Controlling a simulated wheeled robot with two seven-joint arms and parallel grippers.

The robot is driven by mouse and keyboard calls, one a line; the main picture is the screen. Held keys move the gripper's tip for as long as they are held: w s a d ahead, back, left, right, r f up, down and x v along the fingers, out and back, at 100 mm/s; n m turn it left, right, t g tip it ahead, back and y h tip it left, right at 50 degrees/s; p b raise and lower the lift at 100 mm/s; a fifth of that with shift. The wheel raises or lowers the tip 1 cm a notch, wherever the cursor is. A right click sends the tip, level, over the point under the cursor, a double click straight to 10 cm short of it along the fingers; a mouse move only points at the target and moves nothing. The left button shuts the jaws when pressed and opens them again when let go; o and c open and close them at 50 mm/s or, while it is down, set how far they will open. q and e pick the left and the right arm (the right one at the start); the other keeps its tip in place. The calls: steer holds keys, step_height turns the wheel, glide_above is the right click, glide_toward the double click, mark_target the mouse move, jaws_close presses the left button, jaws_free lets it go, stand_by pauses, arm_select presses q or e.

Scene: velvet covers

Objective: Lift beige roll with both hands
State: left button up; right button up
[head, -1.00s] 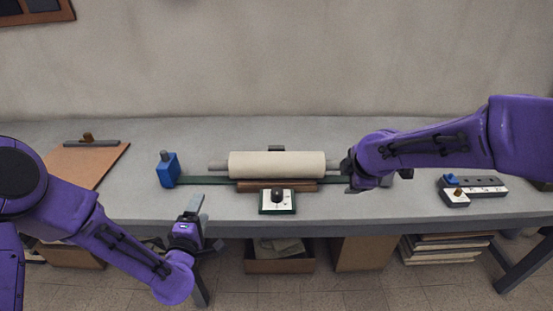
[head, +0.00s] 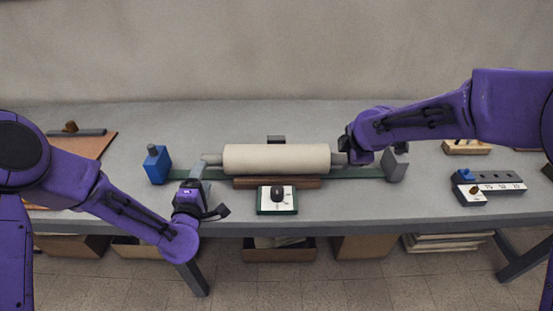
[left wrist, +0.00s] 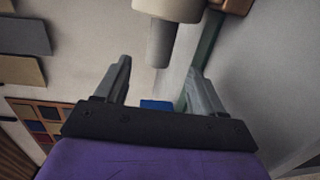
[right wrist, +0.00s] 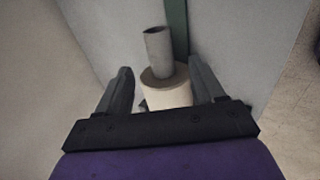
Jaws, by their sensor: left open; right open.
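The beige roll (head: 276,158) lies level across the middle of the bench, with a grey core end sticking out on each side. My left gripper (head: 201,180) is open in front of the roll's left end. In the left wrist view the grey left core end (left wrist: 160,45) lies ahead, between the line of the open fingers (left wrist: 158,85). My right gripper (head: 350,150) is open at the roll's right end and partly hides that core end. In the right wrist view the right core end (right wrist: 158,48) and beige roll (right wrist: 167,92) show between the open fingers (right wrist: 163,85).
A green rail (head: 350,173) runs under the roll between a blue block (head: 157,164) and a grey block (head: 395,165). A brown wooden strip (head: 277,183) and a white box with a black knob (head: 277,200) sit in front. A labelled grey strip (head: 500,185) lies right.

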mark_target(210, 160)
arm_select(q)
steer(key=w, duration=0.8)
steer(key=shift+w+d+f, duration=0.15)
steer(key=shift+d+f, duration=0.1)
steer(key=shift+f, duration=0.05)
arm_select(e)
steer(key=x, duration=0.8)
steer(key=shift+w+f, duration=0.1)
steer(key=shift+f, duration=0.05)
arm_select(q)
jaws_close()
arm_select(e)
jaws_close()
arm_select(q)
steer(key=shift+r, duration=0.1)
